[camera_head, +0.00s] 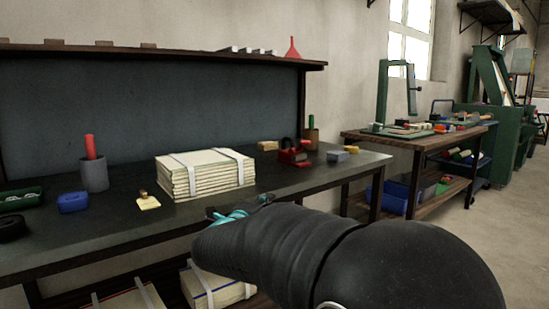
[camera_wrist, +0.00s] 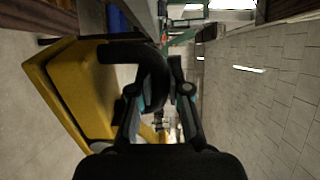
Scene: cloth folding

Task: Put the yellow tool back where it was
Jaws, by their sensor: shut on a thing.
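The yellow tool (camera_wrist: 65,88) fills the left of the wrist view. It has a broad yellow body and a thick black curved handle (camera_wrist: 152,72). My gripper (camera_wrist: 163,92) is shut on this handle, with the yellow body out to the left of the fingers. In the head view my gripper (camera_head: 240,212) shows only in part, at the front edge of the dark workbench (camera_head: 110,228). The tool is hidden there behind my arm.
A strapped paper stack (camera_head: 205,174) stands on the bench. A pale yellow scraper-like piece (camera_head: 149,203), a blue box (camera_head: 73,202) and a grey cup (camera_head: 94,175) lie left of it. A wooden side table (camera_head: 410,142) stands to the right. Bare floor (camera_head: 490,235) lies at far right.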

